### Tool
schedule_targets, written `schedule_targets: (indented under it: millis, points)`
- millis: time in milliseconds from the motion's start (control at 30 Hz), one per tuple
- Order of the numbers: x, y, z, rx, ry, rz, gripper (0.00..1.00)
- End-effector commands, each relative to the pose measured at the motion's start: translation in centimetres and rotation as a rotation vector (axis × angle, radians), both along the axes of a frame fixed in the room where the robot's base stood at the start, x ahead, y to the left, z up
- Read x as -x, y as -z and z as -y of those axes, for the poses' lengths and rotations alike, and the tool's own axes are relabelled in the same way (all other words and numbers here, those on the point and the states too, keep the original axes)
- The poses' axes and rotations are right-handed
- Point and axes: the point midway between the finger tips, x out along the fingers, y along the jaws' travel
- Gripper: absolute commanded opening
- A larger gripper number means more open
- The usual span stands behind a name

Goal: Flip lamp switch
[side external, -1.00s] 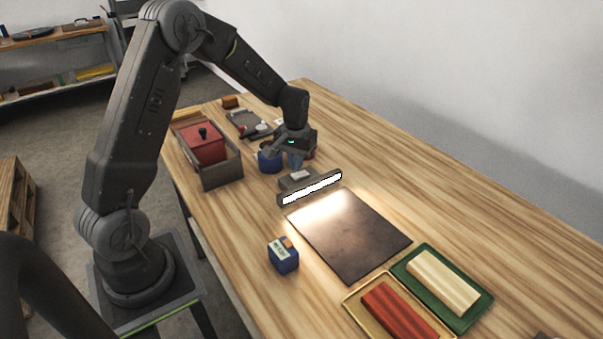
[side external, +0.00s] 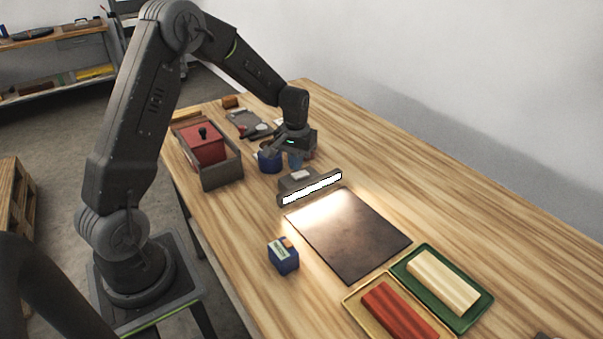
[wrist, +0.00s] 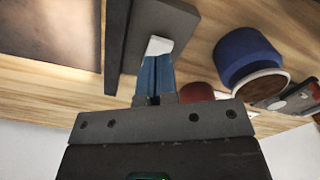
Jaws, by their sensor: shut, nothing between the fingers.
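The lamp is a dark grey bar (side external: 297,184) standing at the back edge of a dark panel, and its long front strip (side external: 312,188) glows white. A small white patch (side external: 300,174) shows on top of its housing. My gripper (side external: 295,160) is just behind the lamp, pointing down, its blue fingers together and empty. In the wrist view the closed blue fingers (wrist: 157,72) point at the dark lamp body (wrist: 165,22). A white piece (wrist: 158,45) shows right at their tips; I cannot tell whether they touch it.
A dark panel (side external: 347,235) lies lit in front of the lamp. A blue round pot (side external: 269,161) stands close left of my gripper; it also shows in the wrist view (wrist: 246,56). A red box (side external: 204,147), a blue container (side external: 283,256) and a green tray (side external: 484,299) stand around. The right side is clear.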

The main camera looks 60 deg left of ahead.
Motion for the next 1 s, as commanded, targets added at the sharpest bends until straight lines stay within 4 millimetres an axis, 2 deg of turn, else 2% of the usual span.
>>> schedule_targets:
  millis: [1000]
  points:
    - [0.0,1.1,0.0,0.001,0.000,-0.001,0.00]
